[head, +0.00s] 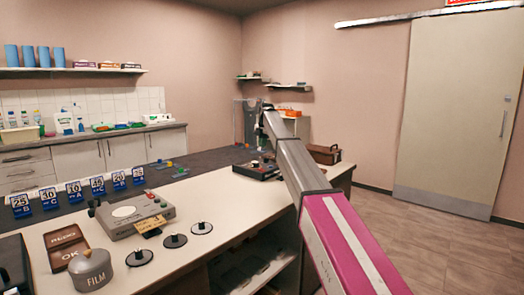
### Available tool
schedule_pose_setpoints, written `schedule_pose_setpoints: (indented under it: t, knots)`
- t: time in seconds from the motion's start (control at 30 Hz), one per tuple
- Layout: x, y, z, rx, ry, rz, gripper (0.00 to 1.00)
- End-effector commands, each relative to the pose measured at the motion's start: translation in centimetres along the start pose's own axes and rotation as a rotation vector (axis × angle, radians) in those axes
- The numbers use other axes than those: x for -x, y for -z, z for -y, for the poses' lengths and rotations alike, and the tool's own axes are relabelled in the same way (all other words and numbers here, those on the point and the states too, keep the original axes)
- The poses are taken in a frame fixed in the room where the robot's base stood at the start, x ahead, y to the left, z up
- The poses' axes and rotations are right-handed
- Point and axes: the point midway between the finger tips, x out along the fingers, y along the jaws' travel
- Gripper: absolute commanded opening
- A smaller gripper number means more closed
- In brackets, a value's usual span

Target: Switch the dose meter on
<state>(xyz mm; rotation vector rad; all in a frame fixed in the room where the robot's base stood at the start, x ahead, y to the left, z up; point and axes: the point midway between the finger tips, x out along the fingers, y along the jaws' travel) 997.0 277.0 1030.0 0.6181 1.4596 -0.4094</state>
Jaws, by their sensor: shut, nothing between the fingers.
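My arm reaches from the lower right across the counter to its far end. My gripper (259,151) is small there, pointing down, shut and empty. It is just above or beside a dark box-shaped device (258,172) with a few small light and red details on top; I cannot tell whether they touch. A grey device (137,213) with a round pale dial, red buttons and a yellow tag lies nearer, at left centre. No readable label shows which one is the dose meter, and no switch position can be made out.
Three black round knobbed pieces (175,241) stand along the counter's front edge. A grey FILM pot (91,270), brown REDO and OK trays (66,247) and several blue number cards (73,193) are at left. A brown case (324,154) stands behind my arm. Floor is clear at right.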

Motion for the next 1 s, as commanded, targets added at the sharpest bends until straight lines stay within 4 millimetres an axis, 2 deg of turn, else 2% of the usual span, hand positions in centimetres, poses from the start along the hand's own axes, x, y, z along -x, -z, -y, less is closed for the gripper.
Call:
schedule_pose_setpoints:
  t: [0.3,0.6,0.8,1.0]
  knots:
    - [-6.0,0.1,0.1,-0.001,0.002,-0.002,0.0]
    - [-10.7,0.0,0.0,-0.001,0.001,0.0,0.0]
    - [-12.3,0.0,0.0,-0.001,0.001,-0.001,0.0]
    - [-12.5,0.0,0.0,-0.001,0.001,0.0,0.0]
